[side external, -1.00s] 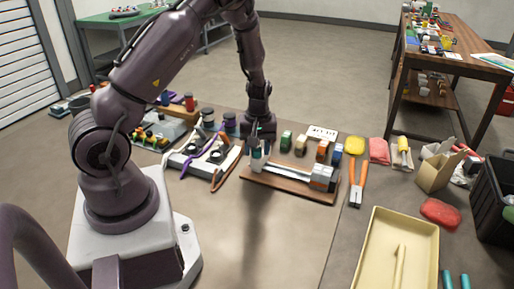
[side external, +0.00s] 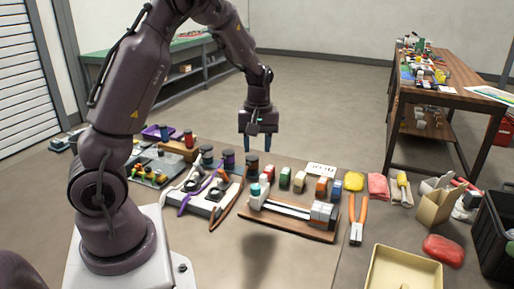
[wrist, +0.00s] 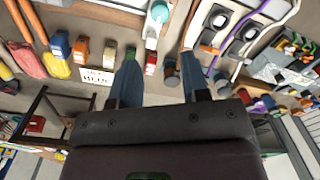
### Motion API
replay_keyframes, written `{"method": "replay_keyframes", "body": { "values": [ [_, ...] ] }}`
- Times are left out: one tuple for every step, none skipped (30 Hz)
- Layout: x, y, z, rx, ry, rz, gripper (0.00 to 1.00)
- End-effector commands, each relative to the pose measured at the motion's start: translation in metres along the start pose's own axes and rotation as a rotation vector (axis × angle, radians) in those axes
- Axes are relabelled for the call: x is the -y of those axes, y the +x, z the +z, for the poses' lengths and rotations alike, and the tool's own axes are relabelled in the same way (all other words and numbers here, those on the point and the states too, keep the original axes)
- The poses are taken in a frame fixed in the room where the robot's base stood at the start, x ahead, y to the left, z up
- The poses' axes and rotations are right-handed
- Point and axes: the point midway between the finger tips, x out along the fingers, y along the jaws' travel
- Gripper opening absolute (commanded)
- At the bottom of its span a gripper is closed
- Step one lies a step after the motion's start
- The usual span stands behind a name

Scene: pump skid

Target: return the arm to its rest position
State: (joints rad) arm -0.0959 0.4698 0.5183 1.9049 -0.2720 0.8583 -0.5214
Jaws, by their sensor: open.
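My gripper (side external: 258,142) hangs from my dark arm in the side external view, fingers pointing down, above the back of the work table. It is open and empty, and clear of the objects below it. In the wrist view my gripper (wrist: 158,85) shows two blue-grey fingers spread apart with nothing between them.
A row of small coloured blocks (side external: 299,182) stands behind the board beside a white label card (side external: 321,169). Orange-handled pliers (side external: 357,220) and a cream tray (side external: 403,270) are right. Air around my gripper is clear.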

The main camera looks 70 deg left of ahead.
Motion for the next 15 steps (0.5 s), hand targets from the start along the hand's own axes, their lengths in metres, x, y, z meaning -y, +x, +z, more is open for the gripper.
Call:
{"method": "replay_keyframes", "body": {
  "values": [
    [0.000, 0.000, 0.000, 0.000, 0.000, 0.000, 0.42],
    [0.000, 0.000, 0.000, 0.000, 0.000, 0.000, 0.42],
    [0.000, 0.000, 0.000, 0.000, 0.002, 0.001, 0.42],
    [0.000, 0.000, 0.000, 0.000, 0.007, 0.001, 0.42],
    [0.000, 0.000, 0.000, 0.000, 0.016, 0.000, 0.42],
    [0.001, 0.000, 0.000, 0.000, 0.040, -0.002, 0.42],
    [0.003, 0.002, 0.001, 0.004, 0.065, -0.011, 0.42],
    [0.007, 0.006, 0.006, 0.018, 0.101, -0.027, 0.42],
    [0.011, 0.006, 0.019, 0.039, 0.174, -0.035, 0.42],
    [0.012, 0.002, 0.027, 0.045, 0.221, -0.026, 0.42],
    [0.012, -0.003, 0.034, 0.049, 0.263, -0.015, 0.42],
    [0.012, -0.009, 0.045, 0.053, 0.324, -0.001, 0.42],
    [0.012, -0.015, 0.054, 0.054, 0.369, 0.012, 0.42],
    [0.013, -0.021, 0.062, 0.054, 0.417, 0.027, 0.42],
    [0.013, -0.030, 0.074, 0.050, 0.480, 0.045, 0.42]
  ]
}}
